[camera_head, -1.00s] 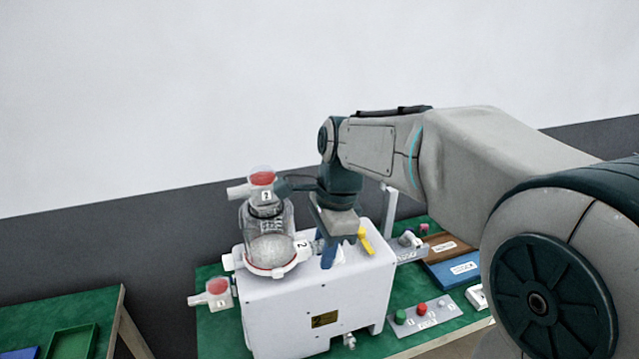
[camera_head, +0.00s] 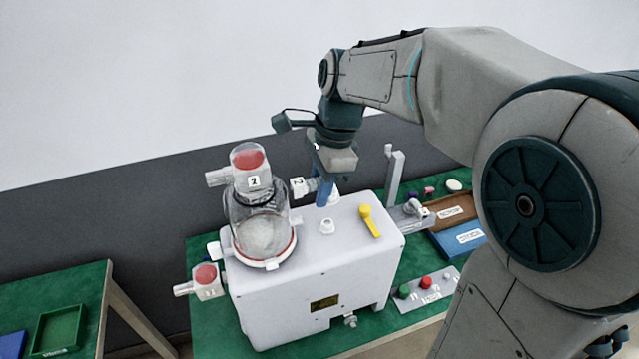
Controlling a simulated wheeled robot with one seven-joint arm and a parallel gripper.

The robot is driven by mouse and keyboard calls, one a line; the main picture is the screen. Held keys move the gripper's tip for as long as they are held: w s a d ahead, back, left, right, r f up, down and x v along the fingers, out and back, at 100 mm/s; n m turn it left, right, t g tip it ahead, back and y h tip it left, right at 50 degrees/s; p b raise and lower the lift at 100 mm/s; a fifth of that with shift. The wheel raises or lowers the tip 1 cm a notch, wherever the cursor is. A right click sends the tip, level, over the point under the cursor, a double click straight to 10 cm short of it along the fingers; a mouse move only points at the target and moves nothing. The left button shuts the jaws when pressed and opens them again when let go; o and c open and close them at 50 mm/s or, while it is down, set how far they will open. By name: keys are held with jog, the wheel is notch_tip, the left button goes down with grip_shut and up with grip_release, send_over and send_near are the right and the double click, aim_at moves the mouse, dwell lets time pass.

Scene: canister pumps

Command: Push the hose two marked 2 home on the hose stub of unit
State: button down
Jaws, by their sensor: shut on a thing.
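My gripper (camera_head: 325,193), with blue fingers, is shut on a small white hose end with a tag marked 2 (camera_head: 298,187). It holds this piece above the top of the white pump unit (camera_head: 280,315), just right of the clear canister (camera_head: 235,212). A clear part with a red inside, marked 2 (camera_head: 249,160), sits on the canister. The fingers partly hide the grip.
A yellow lever (camera_head: 370,220) lies on the unit's top. A similar red part marked 1 (camera_head: 206,277) is at its left side. A grey upright post (camera_head: 394,175) stands behind right. A button panel (camera_head: 428,288) and labelled trays (camera_head: 460,238) are on the green table.

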jog(key=b, duration=0.4)
send_over(316, 232)
jog(key=shift+w+d+f, duration=0.1)
jog(key=shift+d+f, duration=0.1)
jog(key=shift+f, duration=1.2)
jog(key=shift+d+f, duration=0.15)
jog(key=shift+f, duration=1.65)
jog(key=shift+d+b+x, duration=0.2)
jog(key=shift+b+x, duration=0.25)
jog(key=shift+x, duration=0.6)
jog(key=c, duration=1.1)
grip_release()
jog(key=v, duration=1.3)
jog(key=shift+r+b, duration=0.4)
